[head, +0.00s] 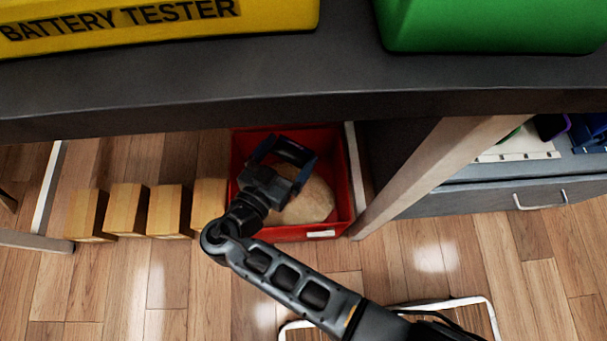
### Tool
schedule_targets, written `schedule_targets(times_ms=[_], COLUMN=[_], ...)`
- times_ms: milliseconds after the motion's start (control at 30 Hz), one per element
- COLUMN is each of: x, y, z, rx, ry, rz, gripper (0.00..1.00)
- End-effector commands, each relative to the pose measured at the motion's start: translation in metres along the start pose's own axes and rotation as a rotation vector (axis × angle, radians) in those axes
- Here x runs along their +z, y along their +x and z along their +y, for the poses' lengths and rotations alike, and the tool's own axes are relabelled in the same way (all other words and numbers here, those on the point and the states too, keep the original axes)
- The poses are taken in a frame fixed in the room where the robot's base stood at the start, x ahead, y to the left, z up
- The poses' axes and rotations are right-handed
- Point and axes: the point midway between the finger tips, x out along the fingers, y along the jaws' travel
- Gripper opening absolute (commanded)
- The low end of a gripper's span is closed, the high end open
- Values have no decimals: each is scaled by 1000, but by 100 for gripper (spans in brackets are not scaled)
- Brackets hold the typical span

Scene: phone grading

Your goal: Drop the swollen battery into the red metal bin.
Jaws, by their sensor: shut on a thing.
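The red metal bin (352,190) stands on the floor under the dark bench. A rounded beige lump (318,203) lies inside it. My gripper (288,153) is over the bin's opening, within its outline in this view. Its blue-edged fingers are shut on a dark, flat thing, which I take to be the swollen battery (291,150). Little of it shows, and its bulge cannot be made out. How high the fingers are above the bin's floor is hard to tell.
The dark bench top (190,95) overhangs the bin's far side. It carries a yellow battery tester (150,45) and a green container (490,25). Several wooden blocks (168,212) stand left of the bin. A pale bench leg (440,170) and grey drawer unit (500,195) are at right.

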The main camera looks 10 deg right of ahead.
Motion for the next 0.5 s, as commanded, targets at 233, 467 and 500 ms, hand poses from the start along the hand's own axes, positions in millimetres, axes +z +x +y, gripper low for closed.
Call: schedule_targets(times_ms=[233,467,500], x=[14,39,44], y=[3,6,7], z=[1,0,0], rx=[2,1,1], ry=[-1,-1,-1], rz=[0,0,0], gripper=[64,64,64])
